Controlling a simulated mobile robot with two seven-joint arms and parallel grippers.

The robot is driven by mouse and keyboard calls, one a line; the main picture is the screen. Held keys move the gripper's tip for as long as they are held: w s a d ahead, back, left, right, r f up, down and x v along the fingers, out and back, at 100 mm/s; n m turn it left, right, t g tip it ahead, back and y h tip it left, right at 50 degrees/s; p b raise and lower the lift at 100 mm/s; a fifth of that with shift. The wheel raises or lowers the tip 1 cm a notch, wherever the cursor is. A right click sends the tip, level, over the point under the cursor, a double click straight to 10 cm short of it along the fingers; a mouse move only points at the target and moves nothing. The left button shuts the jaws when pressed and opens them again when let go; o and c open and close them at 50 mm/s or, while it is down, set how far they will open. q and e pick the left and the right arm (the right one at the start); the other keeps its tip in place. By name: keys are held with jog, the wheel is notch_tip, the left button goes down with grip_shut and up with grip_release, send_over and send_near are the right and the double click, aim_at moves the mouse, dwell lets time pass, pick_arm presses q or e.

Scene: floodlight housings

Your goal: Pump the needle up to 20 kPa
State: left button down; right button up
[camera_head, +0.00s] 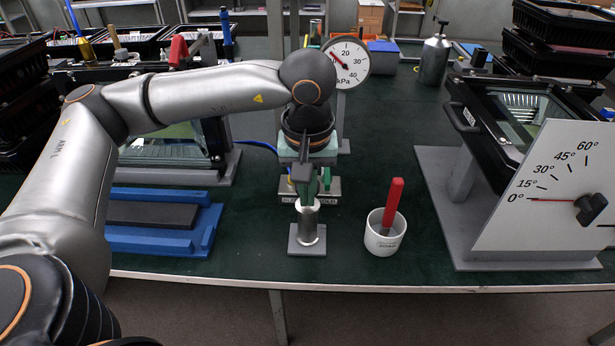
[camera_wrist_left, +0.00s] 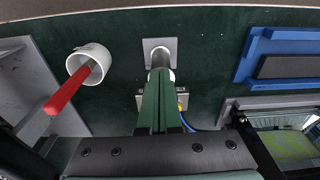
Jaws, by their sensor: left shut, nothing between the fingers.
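The round white pressure gauge (camera_head: 347,63) stands behind my left arm, which hides its left part. Its red needle points up and left, left of the 20 mark; the exact reading is hard to tell. A metal cylinder on a square grey base plate (camera_head: 307,240), apparently the pump, stands near the table's front edge. It also shows in the left wrist view (camera_wrist_left: 160,57). My left gripper (camera_head: 306,197) is shut and empty, its green fingers (camera_wrist_left: 160,80) pointing down right over the cylinder's top. Whether they touch it I cannot tell. My right gripper is not seen.
A white cup (camera_head: 385,240) with a red-handled tool stands right of the cylinder. A blue tray (camera_head: 170,240) lies to the left. A tilted housing with an angle dial (camera_head: 550,200) stands at the right. Bare green table lies between cup and housing.

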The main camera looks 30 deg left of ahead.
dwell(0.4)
pick_arm(q)
notch_tip(320, 180, up, 12)
jog(key=s+p, duration=0.1)
jog(key=shift+d+r+p, duration=0.25)
jog(key=shift+d+p, duration=0.05)
jog(key=shift+d, duration=0.1)
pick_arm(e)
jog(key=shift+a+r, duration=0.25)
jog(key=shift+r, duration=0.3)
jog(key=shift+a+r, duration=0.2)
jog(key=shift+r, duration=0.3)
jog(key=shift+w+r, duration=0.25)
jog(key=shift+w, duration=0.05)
